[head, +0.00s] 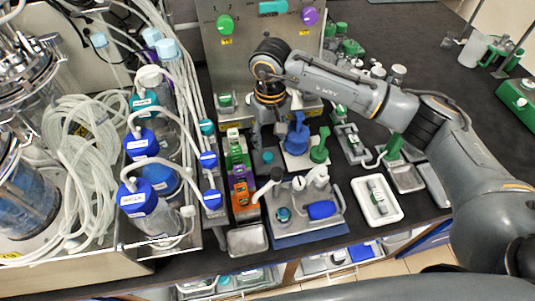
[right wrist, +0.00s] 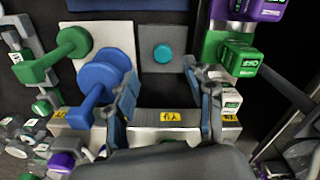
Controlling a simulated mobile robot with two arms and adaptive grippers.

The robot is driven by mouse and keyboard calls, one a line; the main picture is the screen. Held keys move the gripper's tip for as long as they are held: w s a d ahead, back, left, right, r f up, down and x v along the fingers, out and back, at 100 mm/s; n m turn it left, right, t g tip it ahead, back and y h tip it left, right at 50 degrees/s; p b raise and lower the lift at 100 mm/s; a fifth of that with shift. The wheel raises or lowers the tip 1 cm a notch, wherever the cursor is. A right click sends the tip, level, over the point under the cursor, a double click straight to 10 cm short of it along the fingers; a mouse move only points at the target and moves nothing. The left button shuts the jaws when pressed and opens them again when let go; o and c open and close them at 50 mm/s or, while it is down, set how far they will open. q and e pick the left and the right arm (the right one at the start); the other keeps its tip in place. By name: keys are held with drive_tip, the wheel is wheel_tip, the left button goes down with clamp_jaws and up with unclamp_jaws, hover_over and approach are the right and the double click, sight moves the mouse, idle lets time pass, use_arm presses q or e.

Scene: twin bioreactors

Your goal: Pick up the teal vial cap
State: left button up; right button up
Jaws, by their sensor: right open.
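The teal vial cap (right wrist: 162,54) is a small round disc on a dark grey plate (right wrist: 178,68) in the right wrist view. In the head view the teal cap (head: 267,157) shows small, just in front of my right gripper (head: 267,138). That gripper points down over the bench. In the right wrist view the right gripper (right wrist: 168,92) has its two fingers apart, with nothing between them. The cap lies beyond the fingertips, roughly centred between them, and is not touched. My left gripper is not in view.
A blue knobbed piece (right wrist: 98,82) stands close beside one finger, with a green one (right wrist: 50,55) beyond it. Green boxes (right wrist: 232,55) stand near the other finger. A tray (head: 305,207) with a blue item lies in front. Blue-capped bottles (head: 140,145) stand left.

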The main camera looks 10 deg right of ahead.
sight(268, 156)
drive_tip(key=shift+f, duration=0.95)
drive_tip(key=shift+a+f+p, duration=0.1)
drive_tip(key=shift+f+p, duration=0.45)
drive_tip(key=shift+p, duration=0.05)
drive_tip(key=f+p, duration=0.1)
drive_tip(key=f, duration=0.2)
drive_tip(key=shift+w+a+f+p, duration=0.15)
drive_tip(key=shift+w+f+p, duration=0.05)
drive_tip(key=shift+f+p, duration=0.15)
drive_tip(key=shift+f, duration=0.4)
drive_tip(key=shift+c, duration=0.2)
drive_tip(key=c, duration=0.8)
